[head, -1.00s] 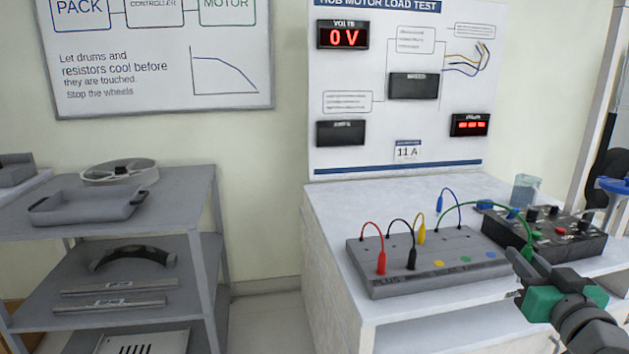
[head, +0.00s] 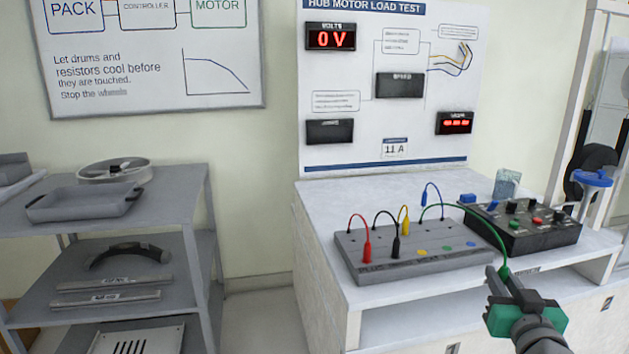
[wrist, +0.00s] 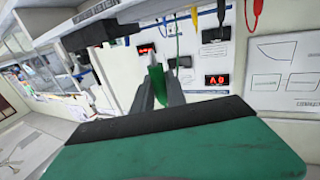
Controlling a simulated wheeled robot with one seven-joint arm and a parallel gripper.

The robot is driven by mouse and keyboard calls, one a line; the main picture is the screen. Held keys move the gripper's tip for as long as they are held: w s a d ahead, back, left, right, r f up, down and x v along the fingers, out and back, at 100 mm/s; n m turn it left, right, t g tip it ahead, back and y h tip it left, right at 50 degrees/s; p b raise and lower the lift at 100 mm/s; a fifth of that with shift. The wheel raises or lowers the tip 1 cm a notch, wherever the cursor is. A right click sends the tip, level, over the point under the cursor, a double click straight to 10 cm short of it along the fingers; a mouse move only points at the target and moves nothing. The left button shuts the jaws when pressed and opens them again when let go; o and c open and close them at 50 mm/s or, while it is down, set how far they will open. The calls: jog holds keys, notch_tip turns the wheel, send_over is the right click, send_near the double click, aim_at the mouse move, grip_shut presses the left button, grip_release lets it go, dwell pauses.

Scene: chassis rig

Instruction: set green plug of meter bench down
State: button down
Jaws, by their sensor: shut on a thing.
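My gripper (head: 500,276) is shut on the green plug (head: 504,271) at the front right of the bench, in front of the grey terminal block (head: 385,265). The plug also shows between the fingertips in the wrist view (wrist: 156,74). Its green lead (head: 478,222) arches back to the rear of the block. The plug appears clear of the block and in the air; its height over the bench top is hard to judge. Red (head: 367,252), black (head: 396,247) and yellow (head: 404,228) plugs stand on the block. A blue plug (head: 425,196) stands behind.
A black control box (head: 520,232) with knobs stands right of the block, with a glass (head: 507,184) behind it. The white bench top (head: 325,215) has free room left of the block. A grey shelf unit (head: 180,190) stands at the left, apart from the bench.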

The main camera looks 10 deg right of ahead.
jog(key=w+a+f+n+y, duration=0.2)
jog(key=w+a+n+y, duration=0.15)
jog(key=a, duration=0.65)
jog(key=w+a+f+n+y, duration=0.2)
jog(key=w+a+y, duration=0.15)
jog(key=a, duration=0.55)
jog(key=w+a+f+n+y, duration=0.2)
jog(key=a+y, duration=0.3)
jog(key=a, duration=0.5)
jog(key=w+r+p, duration=0.3)
jog(key=r+p, duration=1.1)
jog(key=p, duration=1.2)
jog(key=shift+a, duration=0.2)
